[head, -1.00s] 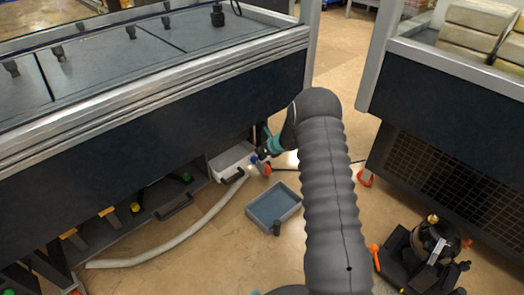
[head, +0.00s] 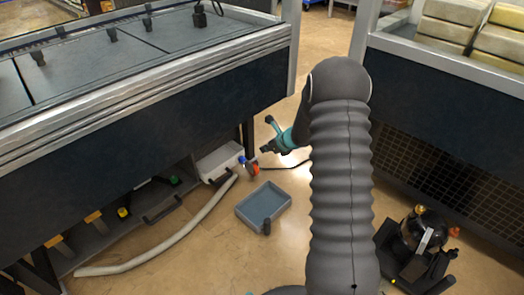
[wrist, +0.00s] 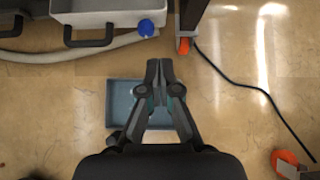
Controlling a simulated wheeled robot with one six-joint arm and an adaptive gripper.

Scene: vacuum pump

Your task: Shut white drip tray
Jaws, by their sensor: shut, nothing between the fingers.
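The white drip tray (head: 220,160) is low under the left bench, at the right end of its lower shelf, with its white top in view and a black handle on its front. In the wrist view the white drip tray (wrist: 110,8) is at the top left, cut off by the frame edge, its handle facing me. My gripper (head: 266,149) is to the right of the tray and apart from it. In the wrist view my gripper (wrist: 158,68) is shut and empty, over the floor and a blue-grey bin.
The blue-grey bin (head: 264,206) stands on the floor in front of the tray. A pale hose (head: 170,240) curves past the tray front, with a blue cap (wrist: 146,28) near it. An orange caster (wrist: 183,45) and a black cable (wrist: 245,85) lie to the right. A pump (head: 425,232) stands right.

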